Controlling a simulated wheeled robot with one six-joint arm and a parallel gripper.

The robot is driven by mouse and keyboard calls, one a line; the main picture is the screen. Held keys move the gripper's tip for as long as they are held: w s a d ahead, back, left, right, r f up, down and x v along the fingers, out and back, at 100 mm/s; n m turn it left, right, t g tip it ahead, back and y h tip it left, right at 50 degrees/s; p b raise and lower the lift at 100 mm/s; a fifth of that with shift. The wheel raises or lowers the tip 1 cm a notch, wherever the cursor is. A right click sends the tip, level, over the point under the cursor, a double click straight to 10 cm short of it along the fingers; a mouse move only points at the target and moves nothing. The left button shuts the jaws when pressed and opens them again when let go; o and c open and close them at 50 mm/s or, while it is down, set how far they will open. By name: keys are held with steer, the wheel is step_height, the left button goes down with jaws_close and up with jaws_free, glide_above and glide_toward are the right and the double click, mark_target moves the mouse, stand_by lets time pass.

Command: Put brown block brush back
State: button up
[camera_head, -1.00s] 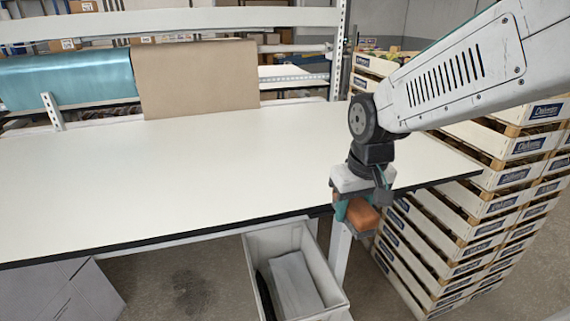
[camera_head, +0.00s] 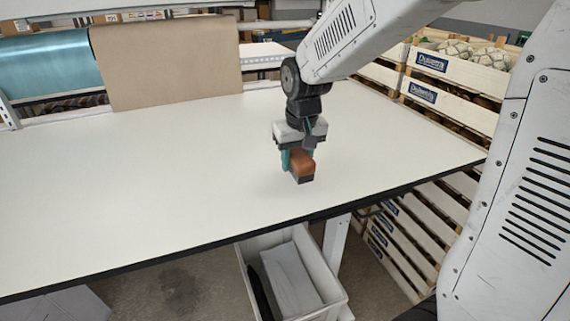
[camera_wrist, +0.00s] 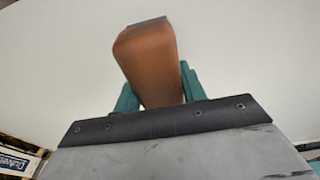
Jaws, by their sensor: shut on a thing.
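The brown block brush (camera_head: 302,163) is held in my gripper (camera_head: 297,160), whose teal fingers are shut on it. The brush hangs above the white table (camera_head: 130,180), near the table's right part, with its dark underside facing down. I cannot tell the exact gap to the tabletop. In the wrist view the brush (camera_wrist: 150,62) sticks out between the teal fingers of my gripper (camera_wrist: 160,90), with the white tabletop behind it.
A grey bin (camera_head: 330,288) with a pale flat item in it stands on the floor under the table's front edge. Stacked wooden crates (camera_head: 455,85) stand at the right. Brown paper (camera_head: 165,65) and a teal roll (camera_head: 48,68) are at the back. The tabletop is otherwise bare.

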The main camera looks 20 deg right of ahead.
steer(key=w, duration=0.2)
steer(key=w+a, duration=0.1)
steer(key=shift+w+a+f, duration=0.1)
steer(key=shift+w+f, duration=0.05)
steer(key=shift+w, duration=0.2)
steer(key=shift+w+a+f, duration=0.1)
steer(key=shift+w+f, duration=0.1)
steer(key=shift+w, duration=0.1)
steer(key=shift+s+f, duration=0.1)
steer(key=shift+f, duration=1.5)
steer(key=shift+f, duration=0.2)
steer(key=o, duration=1)
steer(key=shift+r, duration=0.15)
